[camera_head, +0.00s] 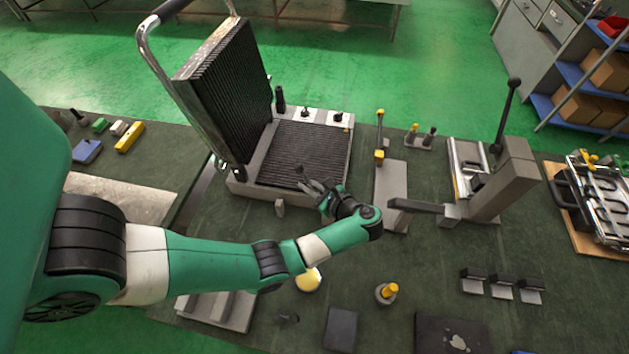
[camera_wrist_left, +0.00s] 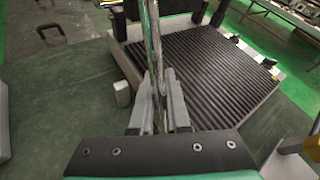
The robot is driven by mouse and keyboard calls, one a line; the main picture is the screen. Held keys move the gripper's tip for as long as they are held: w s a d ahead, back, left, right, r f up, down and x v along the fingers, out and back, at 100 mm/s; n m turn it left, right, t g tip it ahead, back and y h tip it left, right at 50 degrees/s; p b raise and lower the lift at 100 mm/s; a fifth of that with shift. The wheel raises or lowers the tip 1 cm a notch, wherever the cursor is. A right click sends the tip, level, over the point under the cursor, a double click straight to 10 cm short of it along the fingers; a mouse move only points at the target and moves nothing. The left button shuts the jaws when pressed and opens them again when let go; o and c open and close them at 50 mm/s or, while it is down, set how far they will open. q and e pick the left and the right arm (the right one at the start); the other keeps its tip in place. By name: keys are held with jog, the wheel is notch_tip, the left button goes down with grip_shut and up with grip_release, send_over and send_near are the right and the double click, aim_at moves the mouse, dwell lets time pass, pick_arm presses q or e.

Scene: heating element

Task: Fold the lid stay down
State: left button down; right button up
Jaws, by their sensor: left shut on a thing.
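The heating press stands open at the back left. Its ribbed lid (camera_head: 222,95) is raised and tilted, with a bent metal handle (camera_head: 178,85) along its outer side. The ribbed lower plate (camera_head: 305,150) lies in a grey base (camera_head: 250,190). My left gripper (camera_head: 312,186) is low over the front edge of that base. In the left wrist view, my left gripper (camera_wrist_left: 158,108) is shut on a thin metal strip (camera_wrist_left: 152,45), which looks like the lid stay. The strip's far end leaves the top of the picture. My right gripper does not show.
To the right are a grey block (camera_head: 392,195) with a yellow-marked post (camera_head: 379,150) and a stand with a black-knobbed lever (camera_head: 507,110). A yellow-topped knob (camera_head: 388,291) and small blocks (camera_head: 502,283) lie in front. Some green mat between them is bare.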

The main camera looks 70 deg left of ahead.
pick_arm(q)
jog(key=shift+s+a+f+n+t+h, duration=0.3)
jog(key=shift+s+f+t+h, duration=0.1)
jog(key=shift+s+f, duration=0.15)
jog(key=c, duration=0.9)
grip_release()
jog(key=p+v, duration=0.6)
jog(key=v, duration=0.5)
jog(key=shift+w+d+r+p, duration=0.1)
jog(key=shift+d+r+p, duration=0.05)
jog(key=shift+d+p, duration=0.15)
